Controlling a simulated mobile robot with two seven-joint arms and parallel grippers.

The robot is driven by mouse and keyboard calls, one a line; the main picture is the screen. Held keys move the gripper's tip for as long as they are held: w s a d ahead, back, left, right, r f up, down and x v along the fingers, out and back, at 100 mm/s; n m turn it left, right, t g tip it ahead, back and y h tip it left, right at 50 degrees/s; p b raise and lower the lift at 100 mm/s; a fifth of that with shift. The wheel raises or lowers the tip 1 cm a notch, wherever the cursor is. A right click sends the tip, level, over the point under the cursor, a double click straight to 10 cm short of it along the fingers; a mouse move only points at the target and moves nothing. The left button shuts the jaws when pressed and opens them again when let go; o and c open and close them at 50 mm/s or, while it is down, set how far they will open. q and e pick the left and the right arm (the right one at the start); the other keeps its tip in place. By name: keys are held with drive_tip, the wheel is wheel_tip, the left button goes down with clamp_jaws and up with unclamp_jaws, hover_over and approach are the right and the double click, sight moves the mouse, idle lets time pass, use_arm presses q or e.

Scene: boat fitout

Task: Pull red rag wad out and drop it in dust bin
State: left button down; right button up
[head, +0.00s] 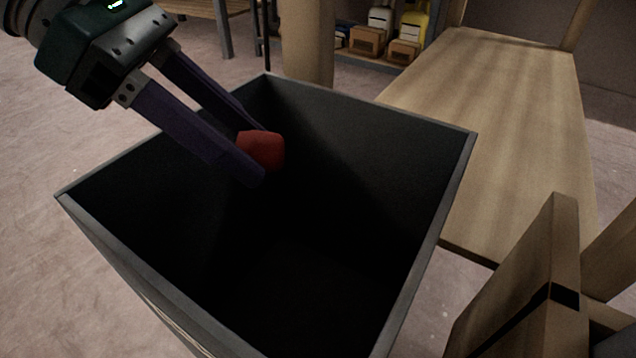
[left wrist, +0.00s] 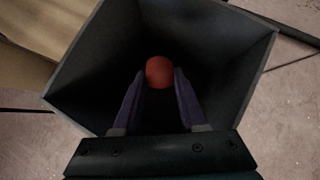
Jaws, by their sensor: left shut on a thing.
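The red rag wad (head: 262,148) is held between the fingertips of my left gripper (head: 256,152). The gripper reaches in from the upper left, over the far left rim, with its fingertips inside the mouth of the dark grey dust bin (head: 455,180). In the left wrist view the rag wad (left wrist: 159,72) sits between the two purple fingers (left wrist: 160,80), with the dark inside of the bin (left wrist: 95,75) beyond it. The bin floor is too dark to make out. My right gripper is not in view.
A wooden board surface (head: 500,120) lies to the right of the bin. A wooden frame piece (head: 535,290) stands at the lower right. A shelf with bottles and boxes (head: 385,40) is at the back. Open floor (head: 50,270) lies at the left.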

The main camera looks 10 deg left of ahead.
use_arm(q)
drive_tip(key=shift+c, duration=1.9)
unclamp_jaws()
drive_tip(key=shift+r, duration=0.1)
drive_tip(key=p+v, duration=0.7)
drive_tip(key=v, duration=0.2)
drive_tip(key=shift+a+r, duration=0.25)
drive_tip(key=shift+a, duration=0.05)
drive_tip(key=shift+s, duration=0.1)
